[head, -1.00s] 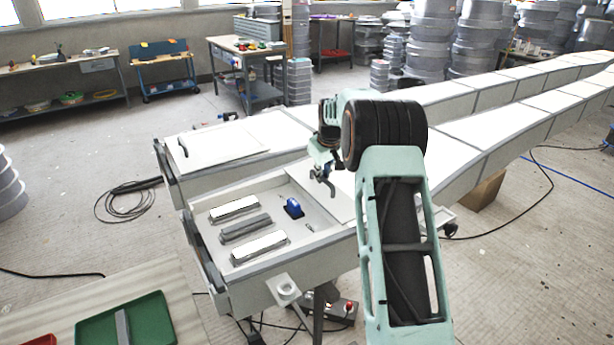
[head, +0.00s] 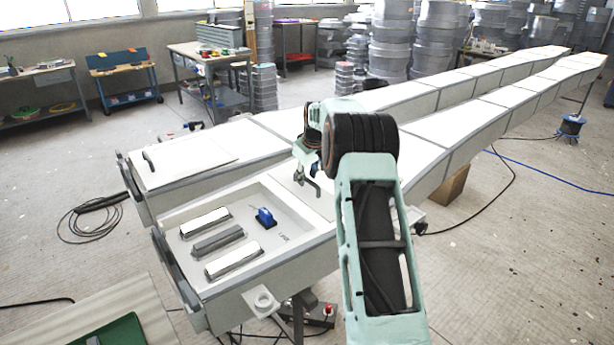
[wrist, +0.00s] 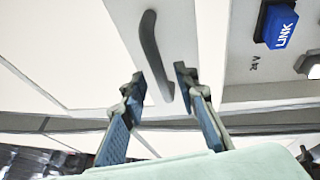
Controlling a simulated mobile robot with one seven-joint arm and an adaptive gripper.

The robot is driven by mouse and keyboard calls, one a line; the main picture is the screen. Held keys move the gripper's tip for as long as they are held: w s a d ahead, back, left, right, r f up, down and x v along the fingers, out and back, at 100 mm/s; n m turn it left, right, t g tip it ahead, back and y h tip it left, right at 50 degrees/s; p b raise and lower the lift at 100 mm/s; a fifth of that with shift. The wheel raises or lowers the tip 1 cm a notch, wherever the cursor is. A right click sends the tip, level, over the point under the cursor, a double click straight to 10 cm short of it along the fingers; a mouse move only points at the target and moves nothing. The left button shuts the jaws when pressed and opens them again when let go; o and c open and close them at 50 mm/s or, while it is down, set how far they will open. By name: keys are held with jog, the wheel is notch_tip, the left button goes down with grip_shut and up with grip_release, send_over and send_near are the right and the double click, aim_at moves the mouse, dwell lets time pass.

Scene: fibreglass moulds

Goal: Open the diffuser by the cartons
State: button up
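The near diffuser box (head: 163,240) is a white box at the end of a long white duct, its front compartment uncovered. A white lid panel (wrist: 112,18) with a dark curved handle (wrist: 150,45) lies behind the compartment. My gripper (head: 308,185) is over that panel. In the wrist view, the fingers of my gripper (wrist: 160,90) are apart, one on each side of the handle, with a gap visible beside it. A blue block marked LINK (head: 264,217) stands in the compartment; it also shows in the wrist view (wrist: 278,25). A brown carton (head: 450,186) is on the floor by this duct.
A second diffuser with a covering lid (head: 190,158) and dark handle stands behind. Several bars (head: 218,240) lie in the open compartment. Cables lie on the floor (head: 95,220). A low table with a green tray (head: 120,333) is at the front left. Open floor lies at the left.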

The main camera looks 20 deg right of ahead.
jog(key=v, duration=1.2)
dwell(0.4)
